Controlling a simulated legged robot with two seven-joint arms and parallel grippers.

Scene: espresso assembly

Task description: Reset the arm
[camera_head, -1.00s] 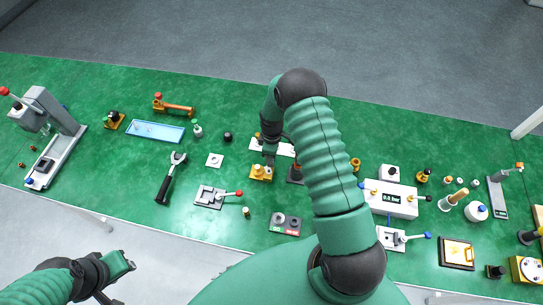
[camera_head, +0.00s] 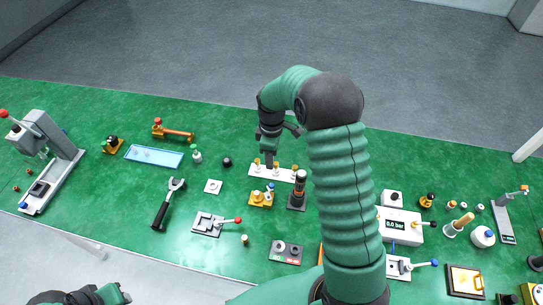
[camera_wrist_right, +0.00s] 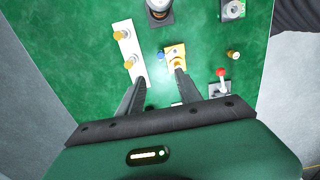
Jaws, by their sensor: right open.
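My right gripper (camera_head: 270,156) is open and empty above the workbench, over the back edge of a white strip (camera_head: 285,173) with several brass pegs. In the right wrist view its two dark fingers (camera_wrist_right: 160,77) are spread apart with nothing between them. A yellow block (camera_head: 261,198) with a blue knob lies just in front of the strip, and it also shows in the wrist view (camera_wrist_right: 172,52). My left gripper (camera_head: 112,294) is at the bottom left, partly cut off, and its jaws cannot be made out.
A black cylinder (camera_head: 299,188) stands beside the strip. A lever fixture (camera_head: 208,222) with a red ball, a wrench-like tool (camera_head: 168,203) and a blue tray (camera_head: 153,156) lie to the left. A pressure box (camera_head: 399,222) stands right of my arm. The green bench (camera_head: 110,205) has clear patches at left.

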